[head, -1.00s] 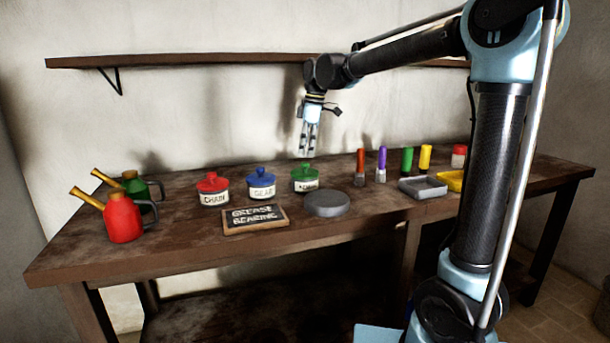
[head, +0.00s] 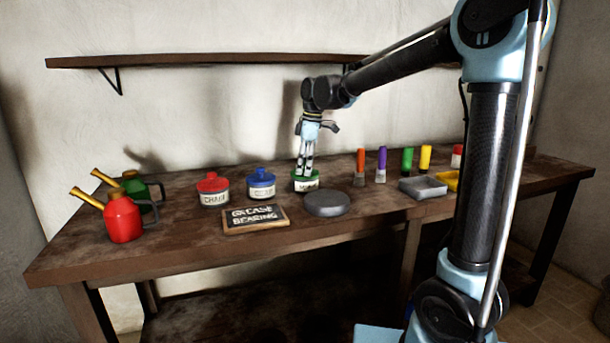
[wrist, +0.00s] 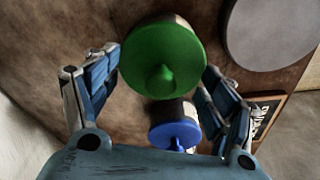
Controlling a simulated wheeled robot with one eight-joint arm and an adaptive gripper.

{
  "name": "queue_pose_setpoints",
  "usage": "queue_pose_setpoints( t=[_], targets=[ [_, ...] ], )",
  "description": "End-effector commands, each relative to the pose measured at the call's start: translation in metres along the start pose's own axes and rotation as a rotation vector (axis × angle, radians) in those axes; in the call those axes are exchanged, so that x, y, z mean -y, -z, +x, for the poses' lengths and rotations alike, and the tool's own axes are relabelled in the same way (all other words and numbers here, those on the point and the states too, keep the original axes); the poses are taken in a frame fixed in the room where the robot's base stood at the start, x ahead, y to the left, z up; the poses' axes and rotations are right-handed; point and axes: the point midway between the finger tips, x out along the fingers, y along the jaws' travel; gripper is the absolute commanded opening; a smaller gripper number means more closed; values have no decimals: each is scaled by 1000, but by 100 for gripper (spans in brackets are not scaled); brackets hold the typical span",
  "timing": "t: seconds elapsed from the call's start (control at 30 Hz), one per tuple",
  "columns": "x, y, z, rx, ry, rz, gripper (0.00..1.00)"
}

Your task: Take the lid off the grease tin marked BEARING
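The green-lidded tin (head: 307,186) stands upright on the bench. Its pale label is too small to read surely. My gripper (head: 305,168) points down at its lid and hides the knob in the head view. In the wrist view the green lid (wrist: 162,52) and its pointed knob lie between the fingers of my gripper (wrist: 160,72), which are spread, with a gap to the lid. The blue-lidded tin marked GEAR (head: 261,184) and the red-lidded tin marked CHAIN (head: 212,190) stand to the left, lids on.
A sign reading GREASE BEARING (head: 255,219) and a grey round disc (head: 327,203) lie in front. Red (head: 122,218) and green (head: 135,188) oil cans stand left. Coloured tubes (head: 407,160) and a grey tray (head: 422,187) are right. A shelf (head: 200,59) hangs above.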

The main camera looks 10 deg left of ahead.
Motion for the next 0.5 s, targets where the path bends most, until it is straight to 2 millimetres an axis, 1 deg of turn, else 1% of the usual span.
queue_pose_setpoints(
  t=[0.03,0.07,0.13,0.5],
  targets=[
    [0,0,0,0,0,0,52],
    [0,0,0,0,0,0,47],
    [0,0,0,0,0,0,44],
    [0,0,0,0,1,0,44]
  ],
)
